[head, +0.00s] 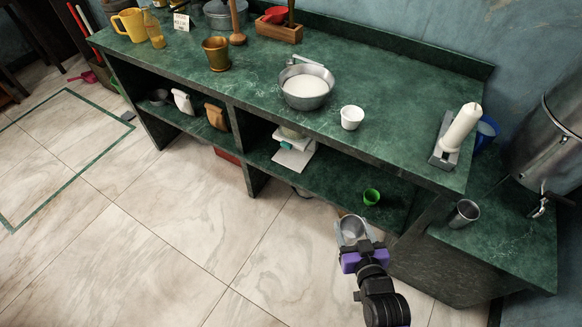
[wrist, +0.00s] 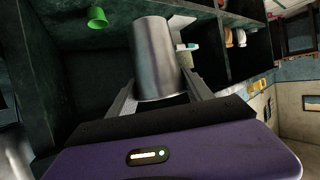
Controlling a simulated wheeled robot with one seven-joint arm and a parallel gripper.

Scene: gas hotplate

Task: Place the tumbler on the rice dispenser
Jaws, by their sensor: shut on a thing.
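The tumbler is a plain metal cup (head: 351,229). It shows large in the wrist view (wrist: 157,62). My gripper (wrist: 160,92) is shut on it, one finger on each side. In the head view my gripper (head: 360,246) holds it in front of the counter's lower shelf, over the floor side. A second metal cup (head: 464,213) stands on the low green ledge at the right. I cannot tell for sure which thing is the rice dispenser; a large steel vessel with a tap (head: 552,135) stands at the right edge, partly cut off.
The green counter (head: 400,100) holds a metal bowl of white contents (head: 306,90), a white cup (head: 351,117) and a white cylinder on a grey stand (head: 458,130). A green cup (head: 371,197) is on the lower shelf. The tiled floor (head: 150,250) at left is largely clear.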

